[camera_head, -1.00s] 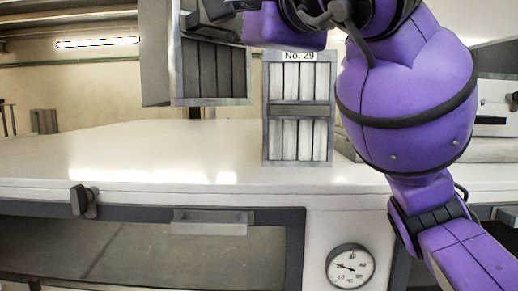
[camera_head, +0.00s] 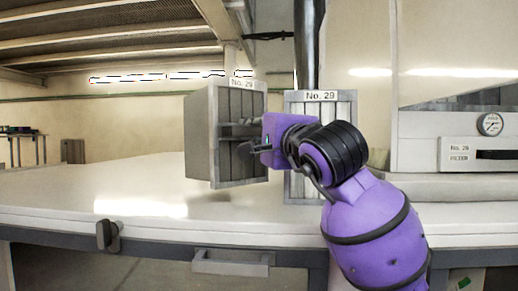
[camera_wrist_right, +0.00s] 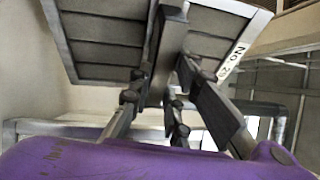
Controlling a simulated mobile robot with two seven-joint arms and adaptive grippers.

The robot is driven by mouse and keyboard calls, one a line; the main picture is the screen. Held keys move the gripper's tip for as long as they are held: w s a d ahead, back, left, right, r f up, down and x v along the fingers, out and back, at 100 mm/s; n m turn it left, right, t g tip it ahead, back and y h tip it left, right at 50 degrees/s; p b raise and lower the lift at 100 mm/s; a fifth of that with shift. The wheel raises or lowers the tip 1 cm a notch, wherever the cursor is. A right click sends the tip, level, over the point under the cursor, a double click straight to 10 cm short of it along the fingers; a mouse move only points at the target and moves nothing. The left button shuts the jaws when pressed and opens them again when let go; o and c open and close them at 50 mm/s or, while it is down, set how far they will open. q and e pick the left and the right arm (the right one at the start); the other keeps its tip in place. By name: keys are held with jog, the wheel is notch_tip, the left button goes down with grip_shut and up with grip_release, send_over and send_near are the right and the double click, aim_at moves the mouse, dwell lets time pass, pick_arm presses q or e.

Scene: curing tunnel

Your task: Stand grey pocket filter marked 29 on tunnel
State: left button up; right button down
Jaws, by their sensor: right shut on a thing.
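A grey pocket filter (camera_head: 198,135), a framed box with dark pockets and a "No. 29" label on its top edge, is held upright at a slight angle above the white tunnel top (camera_head: 120,190). A faint shadow lies below it; a small gap seems to remain. My right gripper (camera_head: 244,142) is shut on the middle bar of its front face. The right wrist view shows the fingers (camera_wrist_right: 170,85) on that bar between grey pockets (camera_wrist_right: 95,30). A second filter (camera_head: 338,108), with lighter pockets and also labelled "No. 29", stands on the tunnel, partly hidden by my arm. My left gripper is not in view.
The tunnel top is clear to the left of the held filter. A dark vertical pipe (camera_head: 309,45) rises behind the standing filter. A latch (camera_head: 108,236) and handle (camera_head: 231,262) are on the front.

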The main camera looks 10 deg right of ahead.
notch_tip(320, 180, down, 3)
jog(key=shift+w+f, duration=0.1)
jog(key=shift+f, duration=0.05)
jog(key=c, duration=1.6)
grip_release()
jog(key=shift+c, duration=0.2)
jog(key=b+v, duration=0.1)
jog(key=v, duration=1.1)
